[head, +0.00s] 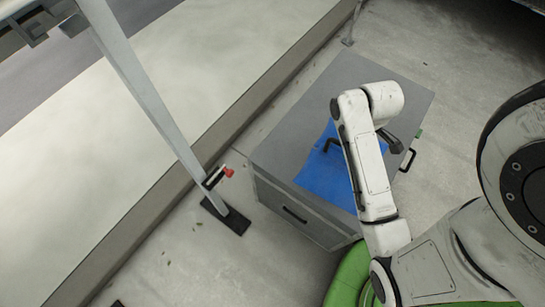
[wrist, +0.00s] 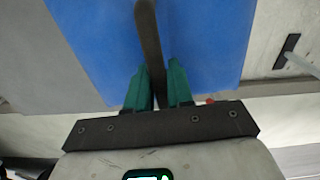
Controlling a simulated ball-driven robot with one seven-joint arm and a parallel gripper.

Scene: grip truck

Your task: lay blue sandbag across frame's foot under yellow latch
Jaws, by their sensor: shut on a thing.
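The blue sandbag (head: 322,178) lies on top of a grey cabinet, partly hidden behind my arm in the head view. In the wrist view the blue sandbag (wrist: 100,45) fills much of the upper picture. My gripper (wrist: 160,78) has its teal fingers shut on the bag's dark strap handle (wrist: 148,30). A grey frame post (head: 160,105) stands left of the cabinet on a black foot plate (head: 226,218). The latch (head: 228,172) just above this foot is red; I see no yellow latch.
The grey cabinet (head: 278,165) has black handles and stands close to the right of the foot. A raised kerb (head: 135,220) runs diagonally behind the post. Open floor (head: 190,270) lies in front of the foot. Another post foot (head: 347,42) shows at the top.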

